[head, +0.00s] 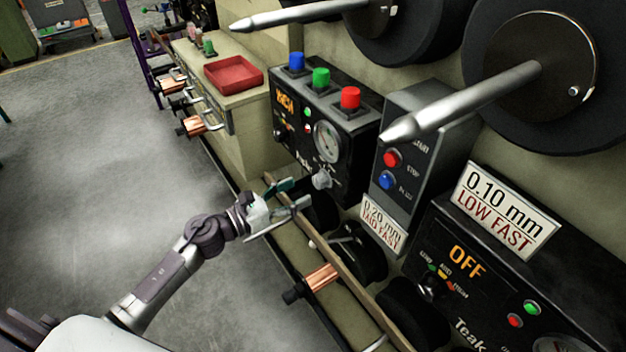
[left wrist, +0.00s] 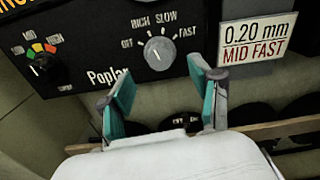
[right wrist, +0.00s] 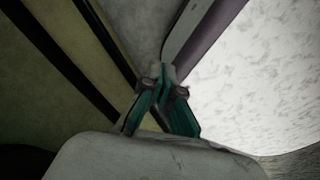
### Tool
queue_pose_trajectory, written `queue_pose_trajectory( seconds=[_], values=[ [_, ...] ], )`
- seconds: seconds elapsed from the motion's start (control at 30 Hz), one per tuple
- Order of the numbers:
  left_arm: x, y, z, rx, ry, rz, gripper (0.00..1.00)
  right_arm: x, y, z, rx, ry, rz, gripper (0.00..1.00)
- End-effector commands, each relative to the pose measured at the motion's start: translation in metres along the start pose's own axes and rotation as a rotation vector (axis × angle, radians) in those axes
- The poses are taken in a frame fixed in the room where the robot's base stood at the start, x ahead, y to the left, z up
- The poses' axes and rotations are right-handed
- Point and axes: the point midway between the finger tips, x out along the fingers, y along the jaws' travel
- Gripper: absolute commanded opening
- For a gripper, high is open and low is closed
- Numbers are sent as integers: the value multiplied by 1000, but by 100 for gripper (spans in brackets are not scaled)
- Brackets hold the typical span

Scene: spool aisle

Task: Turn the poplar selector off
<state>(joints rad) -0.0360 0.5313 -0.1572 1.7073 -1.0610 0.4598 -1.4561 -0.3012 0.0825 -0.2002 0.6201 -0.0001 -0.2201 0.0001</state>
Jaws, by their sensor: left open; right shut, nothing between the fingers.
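The poplar selector is a grey round knob (left wrist: 159,53) on a black panel marked Poplar (left wrist: 100,45), with OFF, HIGH, SLOW and FAST around it in the left wrist view. I cannot surely tell which word its mark faces. The knob also shows in the head view (head: 322,181), low on the black control box (head: 350,165). My left gripper (head: 291,193) is open in front of the knob. In the left wrist view the knob lies just beyond the gap between the fingertips (left wrist: 160,72), with nothing gripped. My right gripper (right wrist: 165,82) is shut and empty.
Blue (head: 297,61), green (head: 320,77) and red (head: 350,97) buttons top the box. A grey box with buttons (head: 405,150) stands to its right, under a long metal spindle (head: 465,98). A wooden rail (head: 335,270) runs below. The floor at left is clear.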

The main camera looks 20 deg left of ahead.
Motion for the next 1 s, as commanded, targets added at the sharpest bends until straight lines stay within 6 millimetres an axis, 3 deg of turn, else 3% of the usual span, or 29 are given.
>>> queue_pose_trajectory(
  seconds=[0.1, 0.3, 0.7, 1.0],
  values=[
    [23, 0, 3, -2, -3, 1, 64, -6, 0, 0, 0, 0, 0, 0],
    [46, 0, 0, -3, -1, 2, 64, -9, 0, -1, 0, 0, 0, 0],
    [52, 0, -1, -3, 0, 2, 62, -10, 0, -1, 1, 0, -1, 0],
    [52, 0, -1, -3, 0, 2, 12, -9, -4, -2, 2, 1, -4, 0]
  ],
)
